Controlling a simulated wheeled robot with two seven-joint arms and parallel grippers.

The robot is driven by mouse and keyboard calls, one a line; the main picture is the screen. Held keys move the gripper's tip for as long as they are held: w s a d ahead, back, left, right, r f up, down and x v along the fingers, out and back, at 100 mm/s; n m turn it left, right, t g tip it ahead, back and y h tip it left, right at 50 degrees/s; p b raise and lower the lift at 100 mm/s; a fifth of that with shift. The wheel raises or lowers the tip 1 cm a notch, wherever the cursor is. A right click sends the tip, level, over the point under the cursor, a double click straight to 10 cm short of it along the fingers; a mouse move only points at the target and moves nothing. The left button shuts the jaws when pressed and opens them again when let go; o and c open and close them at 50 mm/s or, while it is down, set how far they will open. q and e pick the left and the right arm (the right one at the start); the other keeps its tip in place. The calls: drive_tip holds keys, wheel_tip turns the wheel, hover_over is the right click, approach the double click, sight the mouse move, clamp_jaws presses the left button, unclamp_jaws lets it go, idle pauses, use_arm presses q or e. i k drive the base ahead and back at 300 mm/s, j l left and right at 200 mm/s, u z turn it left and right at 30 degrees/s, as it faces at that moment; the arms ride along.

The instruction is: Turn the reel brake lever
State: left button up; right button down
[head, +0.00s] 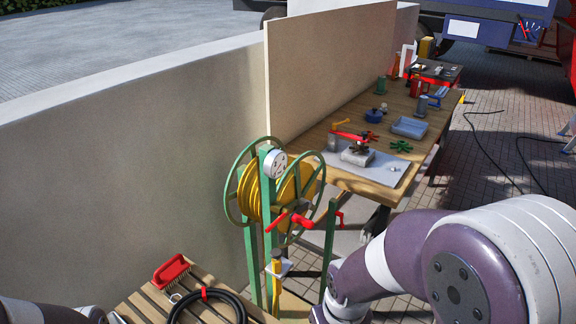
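A hose reel (231,181) with green wheels and yellow hose wound on it stands on green posts at the middle of the head view. A red lever (291,221) sits at the front of the reel, roughly level, with a small red part (339,217) to its right. I cannot tell for certain which red part is the brake lever. A round white dial (275,163) is at the top of the near post. My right arm comes in from the right below the reel; its gripper is out of view. Only a bit of my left arm shows at the bottom left.
A wooden workbench (350,184) with tools and a vise (357,154) runs behind the reel. A slatted table (137,299) with a red brush (171,270) and black hose (237,302) stands front left. A low wall (130,150) borders the left.

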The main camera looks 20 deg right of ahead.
sight(337, 214)
drive_tip(key=i+l+z, duration=0.15)
drive_tip(key=l, duration=0.3)
drive_tip(key=i+l+z, duration=0.15)
drive_tip(key=l, duration=0.3)
drive_tip(key=i+l+z, duration=0.15)
drive_tip(key=l, duration=0.3)
drive_tip(key=i+l+z, duration=0.15)
drive_tip(key=l, duration=0.25)
drive_tip(key=i+l+z, duration=0.15)
drive_tip(key=l, duration=0.25)
drive_tip(key=i+l+z, duration=0.15)
drive_tip(key=l, duration=0.2)
drive_tip(key=i, duration=0.05)
